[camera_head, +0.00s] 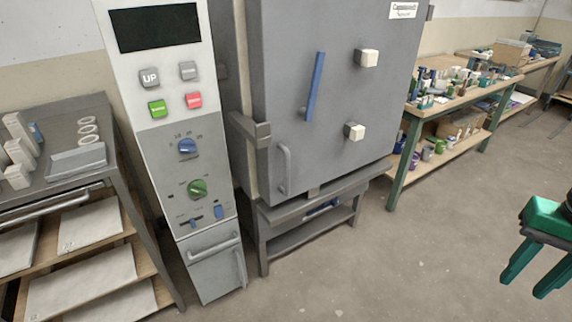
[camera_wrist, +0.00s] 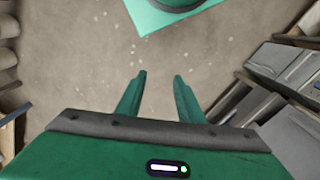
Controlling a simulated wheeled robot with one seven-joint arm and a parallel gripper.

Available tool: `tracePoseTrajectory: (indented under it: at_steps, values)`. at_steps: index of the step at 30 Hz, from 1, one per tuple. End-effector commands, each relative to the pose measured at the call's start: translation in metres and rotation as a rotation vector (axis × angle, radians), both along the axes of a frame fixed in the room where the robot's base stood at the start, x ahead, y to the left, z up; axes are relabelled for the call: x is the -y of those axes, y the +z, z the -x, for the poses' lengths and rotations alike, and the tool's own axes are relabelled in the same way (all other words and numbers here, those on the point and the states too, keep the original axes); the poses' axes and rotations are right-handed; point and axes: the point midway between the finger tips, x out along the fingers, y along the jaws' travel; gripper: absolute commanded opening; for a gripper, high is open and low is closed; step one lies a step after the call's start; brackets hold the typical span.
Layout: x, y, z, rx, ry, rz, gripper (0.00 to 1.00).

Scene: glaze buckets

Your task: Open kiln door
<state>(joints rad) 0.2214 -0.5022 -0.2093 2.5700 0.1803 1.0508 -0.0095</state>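The kiln door (camera_head: 340,80) is a large grey panel in the middle of the head view, and it looks shut. It carries a long blue upright handle (camera_head: 315,87), two cream knobs (camera_head: 367,58) and a small grey handle (camera_head: 285,169) at its lower left. A grey latch block (camera_head: 253,131) sits at its left edge. My gripper (camera_head: 531,270) is at the right edge of the head view, well apart from the door. In the wrist view its two green fingers (camera_wrist: 160,84) stand apart with nothing between them, above bare floor.
A control panel (camera_head: 175,130) with buttons and dials stands left of the kiln. A metal cart (camera_head: 80,170) with shelves is further left. A workbench (camera_head: 455,100) crowded with bottles and pots runs along the right wall. The concrete floor (camera_head: 400,260) before the kiln is clear.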

Motion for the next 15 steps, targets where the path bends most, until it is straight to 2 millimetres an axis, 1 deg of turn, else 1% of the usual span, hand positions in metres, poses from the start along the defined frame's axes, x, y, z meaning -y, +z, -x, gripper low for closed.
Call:
tracePoseTrajectory:
  at_steps: [2, 4, 8, 9, 11, 12, 14, 15]
  values:
    - [-0.001, -0.004, -0.011, 0.003, 0.005, 0.007, 0.34]
    - [-0.003, -0.012, -0.029, 0.008, 0.014, 0.011, 0.34]
    - [-0.015, -0.035, -0.072, 0.035, 0.031, 0.001, 0.34]
    - [-0.022, -0.044, -0.086, 0.045, 0.036, -0.01, 0.34]
    - [-0.034, -0.057, -0.107, 0.063, 0.038, -0.033, 0.34]
    - [-0.043, -0.067, -0.12, 0.075, 0.039, -0.054, 0.34]
    - [-0.059, -0.081, -0.138, 0.092, 0.038, -0.091, 0.34]
    - [-0.071, -0.09, -0.15, 0.103, 0.034, -0.12, 0.34]
